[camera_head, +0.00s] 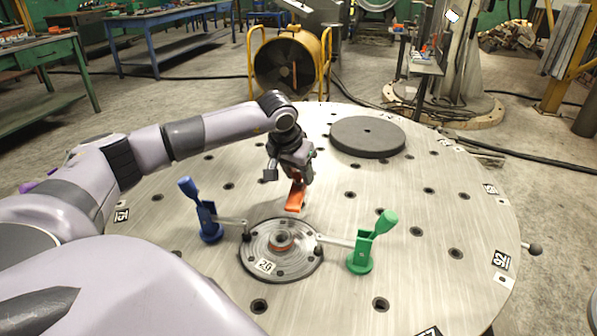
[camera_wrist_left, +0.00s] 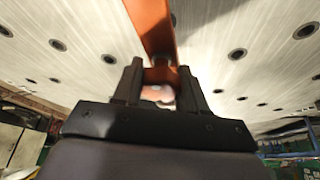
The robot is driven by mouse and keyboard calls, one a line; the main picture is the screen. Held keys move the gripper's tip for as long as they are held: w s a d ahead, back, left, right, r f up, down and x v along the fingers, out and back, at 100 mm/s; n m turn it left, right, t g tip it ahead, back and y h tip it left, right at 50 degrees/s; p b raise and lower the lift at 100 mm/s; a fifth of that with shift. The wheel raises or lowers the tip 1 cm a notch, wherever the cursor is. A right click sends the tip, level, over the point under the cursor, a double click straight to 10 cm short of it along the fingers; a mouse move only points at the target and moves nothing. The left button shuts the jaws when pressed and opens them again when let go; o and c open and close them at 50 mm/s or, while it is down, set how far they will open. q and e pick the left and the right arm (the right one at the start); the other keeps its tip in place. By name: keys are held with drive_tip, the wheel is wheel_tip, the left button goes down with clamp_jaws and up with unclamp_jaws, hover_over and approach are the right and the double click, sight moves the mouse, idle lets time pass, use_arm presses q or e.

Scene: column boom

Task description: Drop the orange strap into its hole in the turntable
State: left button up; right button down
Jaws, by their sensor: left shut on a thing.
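My left gripper (camera_head: 294,174) is shut on the orange strap (camera_head: 296,197) over the turntable (camera_head: 430,215). The strap hangs below the fingers, just behind the round flange, and looks clear of the surface. In the left wrist view the strap (camera_wrist_left: 152,30) runs up and away from between the two fingertips (camera_wrist_left: 160,85). The turntable is a large metal disc with several dark holes, such as one near its front (camera_head: 380,304) and one at right (camera_head: 455,253). I cannot tell which hole is the strap's own. My right gripper is not in view.
A blue clamp (camera_head: 208,222) and a green clamp (camera_head: 362,250) stand on either side of the round flange (camera_head: 262,262), their arms reaching over its edge. A dark grey disc (camera_head: 367,136) lies at the back. The turntable's right side is mostly clear.

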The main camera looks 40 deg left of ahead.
sight(297, 183)
use_arm(q)
drive_tip(key=shift+f+b, duration=0.85)
drive_tip(key=shift+f, duration=0.3)
drive_tip(key=shift+f, duration=0.35)
drive_tip(key=shift+f+b, duration=0.35)
drive_tip(key=shift+b, duration=0.1)
drive_tip(key=shift+f, duration=0.35)
drive_tip(key=o, duration=0.8)
